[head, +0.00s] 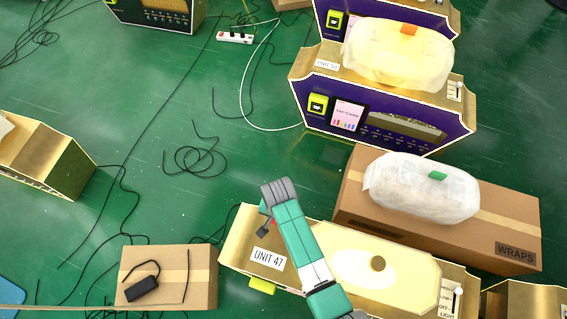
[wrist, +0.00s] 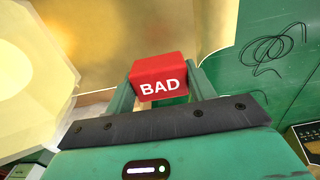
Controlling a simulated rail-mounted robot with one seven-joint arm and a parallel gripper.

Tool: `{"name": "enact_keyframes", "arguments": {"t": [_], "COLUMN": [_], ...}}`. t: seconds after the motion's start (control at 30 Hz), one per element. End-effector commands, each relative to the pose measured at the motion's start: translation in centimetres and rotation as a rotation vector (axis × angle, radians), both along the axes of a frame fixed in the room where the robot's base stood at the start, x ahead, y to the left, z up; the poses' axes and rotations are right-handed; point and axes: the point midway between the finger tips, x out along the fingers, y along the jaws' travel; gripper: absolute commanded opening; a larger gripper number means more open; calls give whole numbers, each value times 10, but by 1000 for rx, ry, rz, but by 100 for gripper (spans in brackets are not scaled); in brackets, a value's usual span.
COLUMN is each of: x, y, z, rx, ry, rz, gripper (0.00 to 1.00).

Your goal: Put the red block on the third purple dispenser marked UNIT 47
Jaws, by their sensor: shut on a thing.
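The red block (wrist: 160,78), marked BAD in white, is held between the green fingers of my gripper (wrist: 160,84) in the wrist view. The dispenser labelled UNIT 47 (head: 240,242) is at the bottom centre in the head view, with a gold top and a large cream cover. My arm crosses over it, and the gripper's hold is not clear there. In the wrist view a gold surface (wrist: 150,28) lies beyond the block, with the pale cover at the left. I cannot tell whether the block touches the gold. The dispenser's front is largely hidden.
A cardboard box marked WRAPS (head: 515,248) with a wrapped bundle (head: 410,188) stands behind the dispenser. Another purple dispenser (head: 385,125) carries a yellowish bundle (head: 398,58). A small cardboard box (head: 195,280) is at the left. Loose black cables lie on the green floor.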

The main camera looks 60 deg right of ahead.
Motion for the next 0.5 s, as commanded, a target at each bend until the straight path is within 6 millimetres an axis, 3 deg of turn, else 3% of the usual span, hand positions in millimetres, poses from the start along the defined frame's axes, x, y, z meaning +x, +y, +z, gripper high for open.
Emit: {"name": "enact_keyframes", "arguments": {"t": [0.03, 0.3, 0.5], "x": [0, 0, 0], "y": [0, 0, 0], "z": [-16, -27, -62], "rx": [1, 0, 1], "ry": [1, 0, 0], "rz": [0, 0, -1], "gripper": [31, 31, 31]}}
